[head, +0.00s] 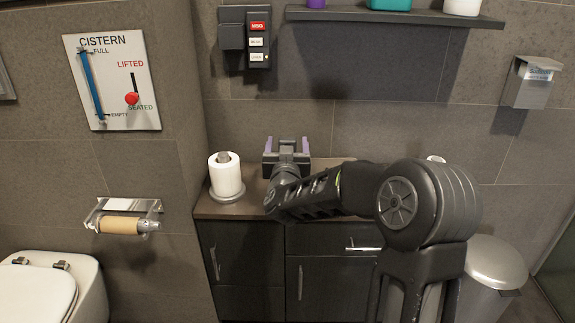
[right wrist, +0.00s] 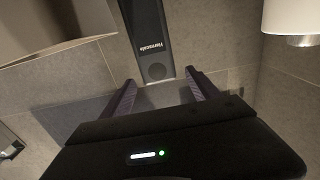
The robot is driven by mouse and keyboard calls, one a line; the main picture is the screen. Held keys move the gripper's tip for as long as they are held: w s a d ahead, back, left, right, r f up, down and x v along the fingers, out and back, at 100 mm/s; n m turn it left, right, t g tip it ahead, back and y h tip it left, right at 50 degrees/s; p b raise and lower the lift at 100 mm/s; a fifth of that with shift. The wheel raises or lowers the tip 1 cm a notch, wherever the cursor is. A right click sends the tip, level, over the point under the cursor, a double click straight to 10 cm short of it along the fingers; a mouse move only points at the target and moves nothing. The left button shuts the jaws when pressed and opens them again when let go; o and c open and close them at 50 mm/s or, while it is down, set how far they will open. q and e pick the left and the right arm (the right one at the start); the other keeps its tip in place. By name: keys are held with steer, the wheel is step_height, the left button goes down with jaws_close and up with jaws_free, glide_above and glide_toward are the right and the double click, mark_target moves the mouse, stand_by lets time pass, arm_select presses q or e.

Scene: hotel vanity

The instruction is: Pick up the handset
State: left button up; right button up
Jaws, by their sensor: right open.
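The handset (head: 232,37) appears to be the dark upright piece at the left of the dark wall unit, above the counter. The unit's panel (head: 258,38) has a red MSG label and white labels. My right gripper (head: 287,146) is open, below and to the right of the unit, above the counter's back. Its two purple-grey fingers also show in the right wrist view (right wrist: 160,88). A long dark piece with upside-down lettering and a round spot (right wrist: 149,40) lies beyond and between the fingers there; I cannot tell what it is. My left gripper is out of view.
A paper roll (head: 226,174) stands upright on the counter (head: 212,210), left of my gripper. A shelf (head: 395,15) with several items runs above. A dispenser (head: 532,82) hangs at right. A bin (head: 491,264) stands right of the cabinet. The wall above my gripper is clear.

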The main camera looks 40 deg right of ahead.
steer(key=shift+x, duration=1.45)
jaws_close()
